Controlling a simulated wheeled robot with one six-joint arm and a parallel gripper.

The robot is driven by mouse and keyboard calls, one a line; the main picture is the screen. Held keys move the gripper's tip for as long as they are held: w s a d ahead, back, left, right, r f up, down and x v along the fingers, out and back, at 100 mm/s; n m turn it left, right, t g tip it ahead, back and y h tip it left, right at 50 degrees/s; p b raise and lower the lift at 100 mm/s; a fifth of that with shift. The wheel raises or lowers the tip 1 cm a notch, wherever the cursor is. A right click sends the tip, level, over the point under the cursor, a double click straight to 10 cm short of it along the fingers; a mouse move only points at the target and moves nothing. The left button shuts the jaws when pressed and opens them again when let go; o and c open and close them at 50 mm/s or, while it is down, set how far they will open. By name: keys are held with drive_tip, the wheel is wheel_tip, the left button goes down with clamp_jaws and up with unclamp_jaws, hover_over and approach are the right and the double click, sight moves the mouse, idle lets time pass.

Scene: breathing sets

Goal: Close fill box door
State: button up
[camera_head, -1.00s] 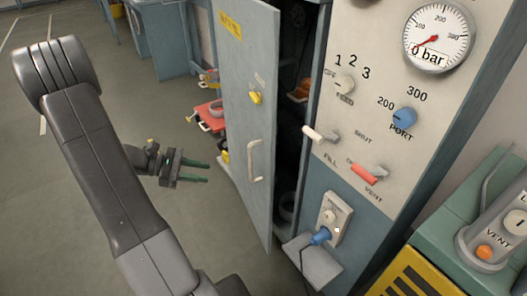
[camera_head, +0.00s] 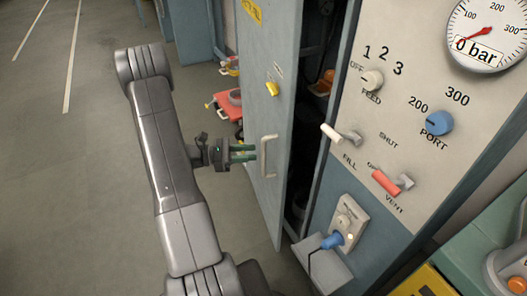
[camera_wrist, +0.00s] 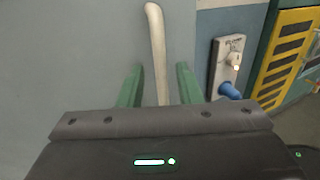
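The fill box door (camera_head: 268,110) is a grey-blue panel standing ajar, with a dark gap between it and the cabinet front.
The control panel (camera_head: 410,110) right of the door has a gauge, knobs and levers. A blue plug (camera_head: 333,241) sits in a socket above a small ledge (camera_head: 322,265). A red cart (camera_head: 227,107) stands behind the door. Open floor (camera_head: 60,170) lies to the left.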

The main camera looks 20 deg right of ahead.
sight(263, 152)
drive_tip(key=shift+x, duration=2.6)
drive_tip(key=shift+c, duration=0.2)
clamp_jaws()
